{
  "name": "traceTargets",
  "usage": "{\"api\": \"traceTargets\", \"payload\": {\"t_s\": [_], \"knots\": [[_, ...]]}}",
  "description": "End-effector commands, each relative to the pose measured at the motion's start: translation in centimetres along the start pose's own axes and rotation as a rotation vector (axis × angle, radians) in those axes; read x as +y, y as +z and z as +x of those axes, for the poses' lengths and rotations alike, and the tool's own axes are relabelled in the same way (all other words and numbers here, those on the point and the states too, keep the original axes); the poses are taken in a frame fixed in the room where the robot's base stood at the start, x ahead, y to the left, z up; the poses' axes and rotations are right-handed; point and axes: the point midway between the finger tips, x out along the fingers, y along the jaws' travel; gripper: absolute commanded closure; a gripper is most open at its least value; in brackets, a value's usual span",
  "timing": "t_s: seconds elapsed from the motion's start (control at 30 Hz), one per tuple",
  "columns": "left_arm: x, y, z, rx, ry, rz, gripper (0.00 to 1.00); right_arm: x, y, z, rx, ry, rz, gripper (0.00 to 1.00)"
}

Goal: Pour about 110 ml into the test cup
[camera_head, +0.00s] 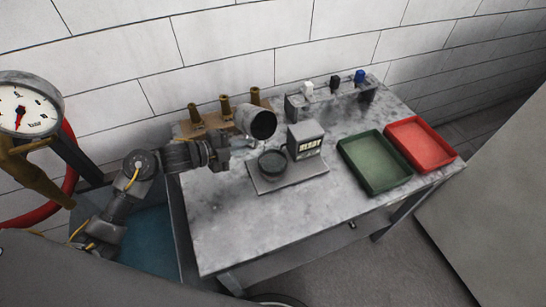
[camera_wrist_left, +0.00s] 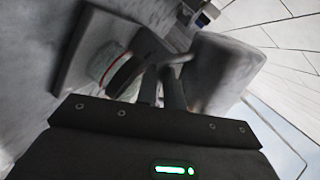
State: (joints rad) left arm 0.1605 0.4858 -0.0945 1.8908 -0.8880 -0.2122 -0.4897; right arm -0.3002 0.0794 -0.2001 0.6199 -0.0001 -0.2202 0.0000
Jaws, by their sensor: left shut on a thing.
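My left gripper (camera_head: 238,144) is shut on a grey cylindrical jug (camera_head: 260,123) and holds it above the table. The jug is tilted, with its dark mouth toward the lower right. The test cup (camera_head: 272,162), round and dark inside, stands on the plate of a scale (camera_head: 290,177), below and slightly right of the jug. In the left wrist view the fingers (camera_wrist_left: 170,88) hold the jug (camera_wrist_left: 222,72) beside the test cup (camera_wrist_left: 112,68). I cannot make out a stream or the liquid level. My right gripper is not in view.
The scale's display box (camera_head: 306,141) stands right behind the cup; its digits are too small to read. A green tray (camera_head: 375,188) and a red tray (camera_head: 438,158) lie right. Brass fittings (camera_head: 225,105) and a small rack (camera_head: 330,100) stand along the back. The table front is clear.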

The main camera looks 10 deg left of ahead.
Motion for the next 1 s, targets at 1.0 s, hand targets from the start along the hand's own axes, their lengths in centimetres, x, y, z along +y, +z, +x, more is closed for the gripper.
{"api": "traceTargets", "payload": {"t_s": [1.0], "knots": [[0.27,0.16,0.10,-0.024,-0.014,0.071,1.00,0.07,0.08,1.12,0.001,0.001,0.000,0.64]]}}
